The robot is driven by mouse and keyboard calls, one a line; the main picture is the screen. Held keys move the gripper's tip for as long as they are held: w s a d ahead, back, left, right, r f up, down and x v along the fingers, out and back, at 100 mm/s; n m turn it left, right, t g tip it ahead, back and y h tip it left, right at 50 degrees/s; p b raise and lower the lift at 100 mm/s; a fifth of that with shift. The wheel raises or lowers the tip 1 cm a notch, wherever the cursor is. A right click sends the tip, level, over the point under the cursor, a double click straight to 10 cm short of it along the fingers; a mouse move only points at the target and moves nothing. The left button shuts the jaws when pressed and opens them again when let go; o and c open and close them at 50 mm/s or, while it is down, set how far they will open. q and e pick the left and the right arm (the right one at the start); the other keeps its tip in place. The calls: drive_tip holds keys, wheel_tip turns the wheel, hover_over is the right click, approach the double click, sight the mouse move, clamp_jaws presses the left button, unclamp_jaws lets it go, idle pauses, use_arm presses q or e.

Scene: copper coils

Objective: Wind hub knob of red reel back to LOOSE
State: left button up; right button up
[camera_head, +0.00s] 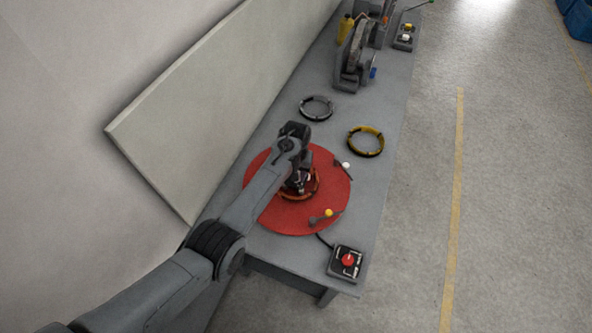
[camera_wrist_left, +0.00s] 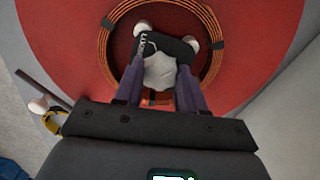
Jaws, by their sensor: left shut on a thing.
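The red reel (camera_head: 331,190) lies flat on the grey bench, a large red disc with a copper coil (camera_head: 316,190) around its middle. The left wrist view shows the red disc (camera_wrist_left: 270,45) and the copper coil (camera_wrist_left: 103,50) close up. My left gripper (camera_wrist_left: 158,82) points down inside the coil, its two dark fingers shut on the pale grey hub knob (camera_wrist_left: 158,68). A black piece with small white lettering (camera_wrist_left: 172,46) sits beside the knob; I cannot read the lettering. In the head view my arm hides most of the hub. My right gripper is not in view.
A dark ring (camera_head: 316,107) and a yellow-black ring (camera_head: 366,141) lie on the bench (camera_head: 392,110) beyond the reel. A box with a red button (camera_head: 347,260) is at the near corner. A machine (camera_head: 356,62) stands farther back. A pale panel (camera_head: 215,95) borders the left side.

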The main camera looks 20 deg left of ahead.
use_arm(q)
drive_tip(key=n+p, duration=0.1)
drive_tip(key=n, duration=0.2)
drive_tip(key=shift+r, duration=0.1)
drive_tip(key=n, duration=0.3)
drive_tip(key=shift+n+p, duration=0.3)
drive_tip(key=n, duration=0.3)
drive_tip(key=shift+n, duration=0.3)
drive_tip(key=shift+n+b, duration=0.45)
drive_tip(key=shift+n, duration=1.55)
drive_tip(key=o, duration=1.1)
drive_tip(key=shift+c, duration=0.2)
drive_tip(key=shift+w, duration=0.1)
